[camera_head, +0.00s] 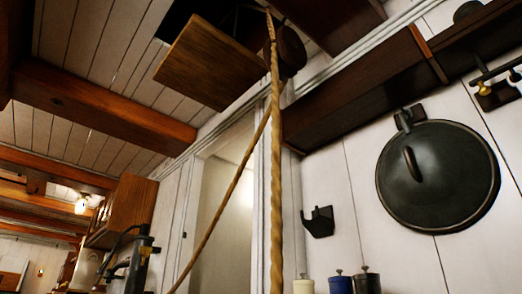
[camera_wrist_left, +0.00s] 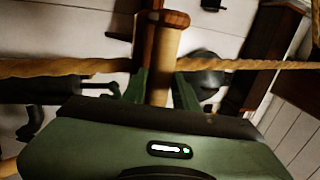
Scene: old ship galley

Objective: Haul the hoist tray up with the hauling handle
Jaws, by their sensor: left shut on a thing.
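My left gripper (camera_wrist_left: 160,88) shows in the left wrist view, its green fingers shut on the wooden hauling handle (camera_wrist_left: 165,48). The handle is a light brown cylinder with a darker reddish end. A twisted rope (camera_wrist_left: 60,68) runs across the wrist view at the handle. In the head view the rope (camera_head: 276,150) hangs from a dark round pulley (camera_head: 290,50) at the ceiling, with a second, slanting length beside it. A flat wooden panel (camera_head: 205,65) shows from below under a dark ceiling opening; I cannot tell whether it is the hoist tray. Neither gripper shows in the head view.
A black lid (camera_head: 437,177) hangs on the white plank wall at the right. Several small canisters (camera_head: 340,284) stand at the lower edge. A thick wooden beam (camera_head: 100,105) crosses the ceiling. A wooden cabinet (camera_head: 125,212) is at the lower left.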

